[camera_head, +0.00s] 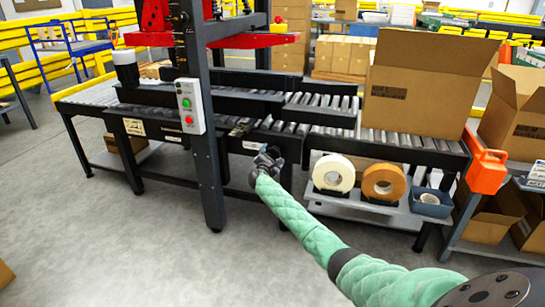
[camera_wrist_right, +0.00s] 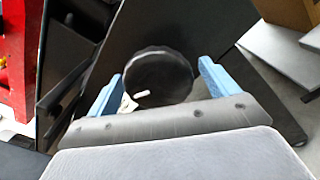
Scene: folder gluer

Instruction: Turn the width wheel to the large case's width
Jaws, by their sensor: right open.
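The width wheel (camera_wrist_right: 158,75) is a dark round knob with a scalloped rim and a short white mark near its lower left edge. It shows in the right wrist view. My right gripper (camera_wrist_right: 165,78) is open, with its blue fingers on either side of the wheel; I cannot tell whether they touch it. In the head view my right gripper (camera_head: 266,160) is at the front side of the conveyor, and the wheel is not clearly visible there. The large case (camera_head: 425,82) is an open cardboard box standing on the conveyor's right part. My left gripper is out of view.
The roller conveyor (camera_head: 390,140) runs across the view. A dark upright post (camera_head: 205,140) with a button box (camera_head: 190,106) stands left of my right gripper. Tape rolls (camera_head: 333,174) and a blue bin (camera_head: 430,202) sit on the shelf to its right. The floor in front is clear.

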